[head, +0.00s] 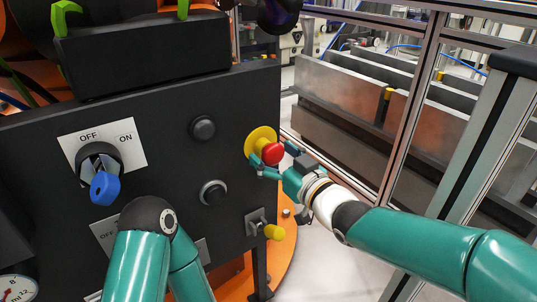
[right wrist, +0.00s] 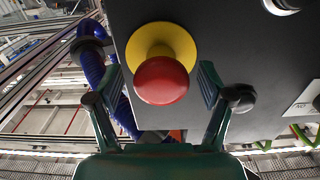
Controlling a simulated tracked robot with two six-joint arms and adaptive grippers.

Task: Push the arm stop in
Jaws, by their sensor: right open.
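The arm stop is a red mushroom button (head: 273,153) on a yellow round base (head: 258,139), at the right side of the black panel (head: 235,105). My right gripper (head: 276,160) is open in front of it. In the right wrist view, the red button (right wrist: 162,80) and its yellow base (right wrist: 160,42) lie between the two spread fingers of my right gripper (right wrist: 158,82), with a gap on each side. The depth between the palm and the button is hard to tell. My left arm (head: 150,240) shows at the bottom left; its gripper is out of view.
The panel also bears a blue-handled OFF/ON switch (head: 104,187), two dark round buttons (head: 203,128) (head: 213,192) and a yellow-tipped toggle (head: 273,232). A metal frame (head: 412,90) stands at the right. A blue corrugated hose (right wrist: 92,65) runs beside the left finger in the right wrist view.

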